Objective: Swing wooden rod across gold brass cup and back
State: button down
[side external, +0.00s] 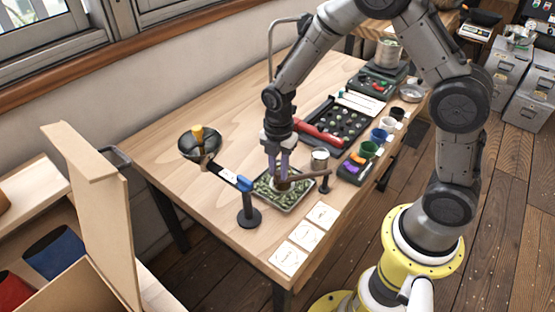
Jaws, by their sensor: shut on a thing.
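My gripper (283,176) points down over a shallow tray (266,205) of green beans. It is shut at the left end of what looks like the wooden rod (311,176), a thin brown bar reaching left from a short dark post (325,185). A small brownish-gold form (279,186), possibly the brass cup, shows low at the fingertips. The fingers hide part of it, and I cannot tell whether the rod touches it.
Left of the tray stand a black post with a blue-ended arm (247,206) and a dark bowl (186,145) holding a gold-yellow piece (197,132). A white cup (320,157), colored cups (369,149) and a black sample tray (350,120) are behind and right. White cards (305,235) lie in front.

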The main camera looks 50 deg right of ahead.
jog(key=shift+s+a+n, duration=0.7)
jog(key=shift+s+n, duration=0.3)
jog(key=shift+n, duration=0.1)
jog(key=shift+r, duration=0.1)
jog(key=c, duration=0.7)
grip_release()
jog(key=shift+s, duration=0.1)
notch_tip(320, 180, up, 14)
jog(key=shift+f, duration=0.15)
